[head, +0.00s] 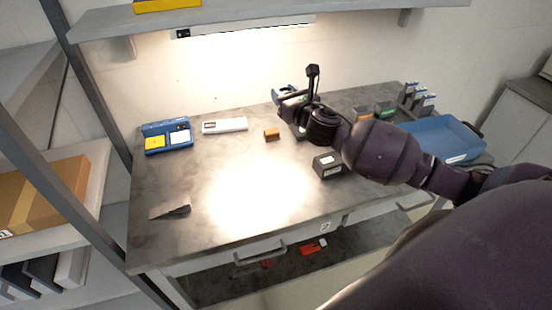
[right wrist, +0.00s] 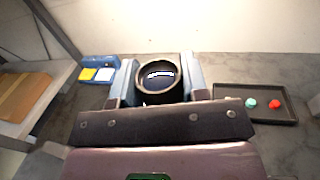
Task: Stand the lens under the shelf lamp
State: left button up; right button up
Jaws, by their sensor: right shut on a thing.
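My right gripper (head: 286,97) is raised over the back of the grey table (head: 225,165). In the right wrist view its two blue fingers (right wrist: 160,88) are shut on the sides of a dark round lens (right wrist: 160,76). The lens's glass end faces the wrist camera and shows a bright reflection. In the head view the gripper and wrist mostly hide the lens. The shelf lamp (head: 245,28) is a lit bar under the shelf above the table. It throws a bright patch (head: 258,195) on the front middle of the tabletop, left of the gripper. My left gripper is out of view.
A blue holder (head: 167,138) with yellow cards, a white device (head: 225,125) and a small orange block (head: 271,134) stand at the back. A dark box (head: 329,166) is right of the patch, a dark wedge (head: 170,212) left. A blue tray (head: 440,140) is far right. The bright patch is clear.

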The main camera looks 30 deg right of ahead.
notch_tip(320, 180, down, 19)
jog(key=b, duration=0.5)
jog(key=shift+s+d+f+b, duration=0.1)
jog(key=shift+s+f+b, duration=0.1)
jog(key=shift+b, duration=0.2)
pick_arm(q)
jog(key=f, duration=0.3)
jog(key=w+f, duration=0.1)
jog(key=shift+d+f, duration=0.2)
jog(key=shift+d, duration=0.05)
pick_arm(e)
jog(key=shift+w+r, duration=0.1)
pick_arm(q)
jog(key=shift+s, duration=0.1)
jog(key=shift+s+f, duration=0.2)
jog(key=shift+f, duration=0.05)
pick_arm(e)
jog(key=o, duration=1)
